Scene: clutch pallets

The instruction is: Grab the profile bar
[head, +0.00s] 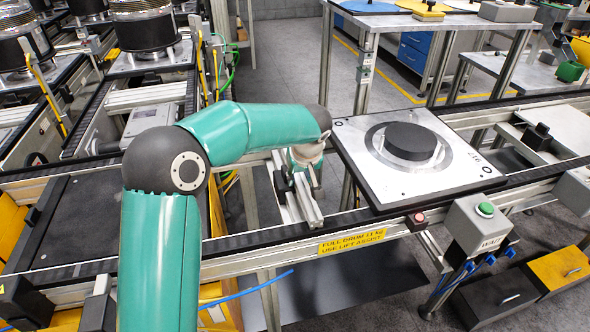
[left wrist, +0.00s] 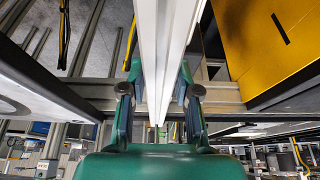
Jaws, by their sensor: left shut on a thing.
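The profile bar (left wrist: 168,50) is a long, light-grey grooved bar. In the left wrist view it runs from the top edge down between the fingers of my left gripper (left wrist: 163,100), one finger on each side. The gripper is shut on it. In the head view the bar (head: 308,200) shows below my left gripper (head: 297,180), beside the conveyor's pallet and over the gap in the line. Part of the bar is hidden by the gripper and wrist. My right gripper is in neither view.
A pallet plate (head: 360,150) with a black disc (head: 410,141) lies just right of the bar. A button box (head: 479,222) stands at the right.

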